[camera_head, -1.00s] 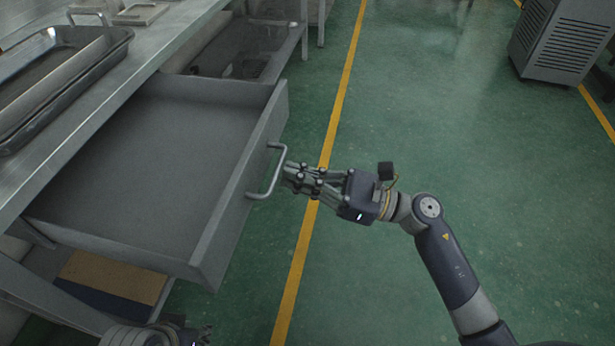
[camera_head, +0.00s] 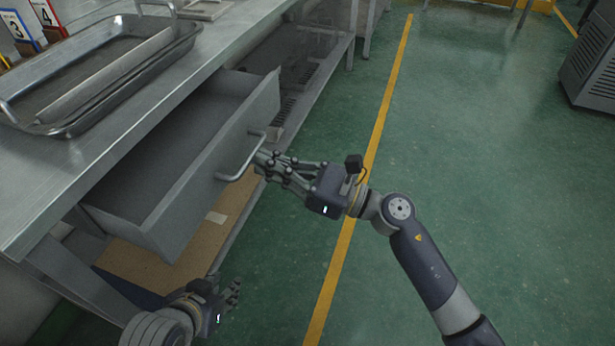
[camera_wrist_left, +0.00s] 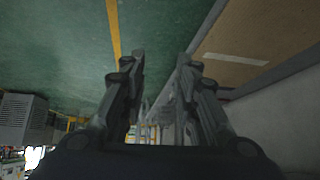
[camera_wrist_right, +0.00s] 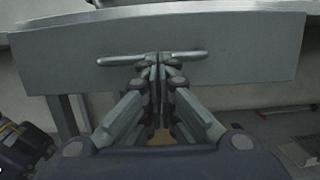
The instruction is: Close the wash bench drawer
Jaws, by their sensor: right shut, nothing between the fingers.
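The wash bench drawer (camera_head: 205,175) is a grey metal drawer, empty and partly pulled out from under the bench top. Its front and bar handle (camera_head: 241,158) face right in the head view. My right gripper (camera_head: 262,160) is shut with its fingertips at the handle. In the right wrist view the shut fingertips (camera_wrist_right: 158,60) overlap the middle of the handle (camera_wrist_right: 112,60); I cannot tell whether they touch it. My left gripper (camera_head: 234,290) is low, below and in front of the drawer. In the left wrist view its fingers (camera_wrist_left: 160,60) are apart with nothing between them.
The steel bench top (camera_head: 120,125) carries a metal tray (camera_head: 185,40) and numbered cards (camera_head: 42,14). A brown lower shelf (camera_head: 150,262) lies beneath the drawer. Green floor with a yellow line (camera_head: 375,140) is clear to the right. A grey vented unit (camera_head: 592,65) stands at far right.

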